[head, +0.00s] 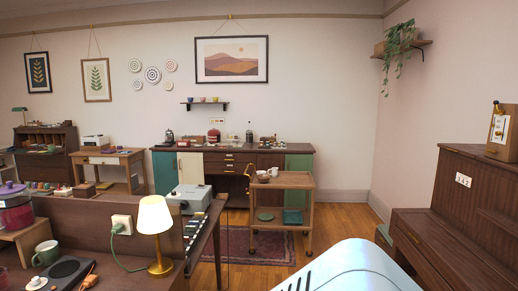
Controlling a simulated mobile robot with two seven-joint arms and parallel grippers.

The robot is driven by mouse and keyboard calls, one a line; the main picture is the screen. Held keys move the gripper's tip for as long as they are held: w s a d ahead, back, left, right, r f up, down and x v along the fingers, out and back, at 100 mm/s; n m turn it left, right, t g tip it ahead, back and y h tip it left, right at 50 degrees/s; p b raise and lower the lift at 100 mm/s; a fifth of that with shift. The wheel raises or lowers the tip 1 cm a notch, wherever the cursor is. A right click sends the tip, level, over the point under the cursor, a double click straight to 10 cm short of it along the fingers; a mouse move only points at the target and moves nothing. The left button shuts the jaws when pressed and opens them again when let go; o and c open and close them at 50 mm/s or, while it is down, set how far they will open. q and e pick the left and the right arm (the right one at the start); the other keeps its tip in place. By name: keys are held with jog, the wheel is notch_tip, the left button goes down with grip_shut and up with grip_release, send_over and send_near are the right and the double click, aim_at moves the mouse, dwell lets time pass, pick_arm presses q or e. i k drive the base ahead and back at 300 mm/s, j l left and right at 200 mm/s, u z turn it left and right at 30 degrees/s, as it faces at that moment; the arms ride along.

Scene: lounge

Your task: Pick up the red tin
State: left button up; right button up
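I cannot pick out a red tin for certain. A small red rounded object (213,135) stands on the long sideboard (230,148) against the far wall. It is too small to tell whether it is a tin. Small reddish items also lie among the clutter on the left, too small to identify. Neither of my grippers is in view.
A desk with a lit lamp (155,232) and a grey machine (189,198) stands at front left. A wooden trolley (282,181) with cups is mid-room. A dark wooden piece (450,245) stands at right. Wooden floor (345,219) shows between trolley and right wall.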

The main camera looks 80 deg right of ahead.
aim_at(180, 144)
jog(key=l+z, duration=0.15)
jog(key=z, duration=0.15)
jog(key=i+l+z, duration=0.2)
jog(key=l+z, duration=0.25)
jog(key=l, duration=0.15)
jog(key=i+l+z, duration=0.25)
jog(key=l+z, duration=0.2)
jog(key=i+l+z, duration=0.8)
jog(key=z, duration=0.15)
jog(key=i+l+z, duration=0.2)
jog(key=i+z, duration=0.4)
jog(key=i, duration=1.15)
jog(key=i+u, duration=0.15)
jog(key=i, duration=0.25)
jog(key=i+l+u, duration=0.2)
jog(key=i, duration=0.25)
jog(key=i+l+u, duration=0.15)
jog(key=i, duration=0.25)
jog(key=i+l+u, duration=0.6)
jog(key=i, duration=0.8)
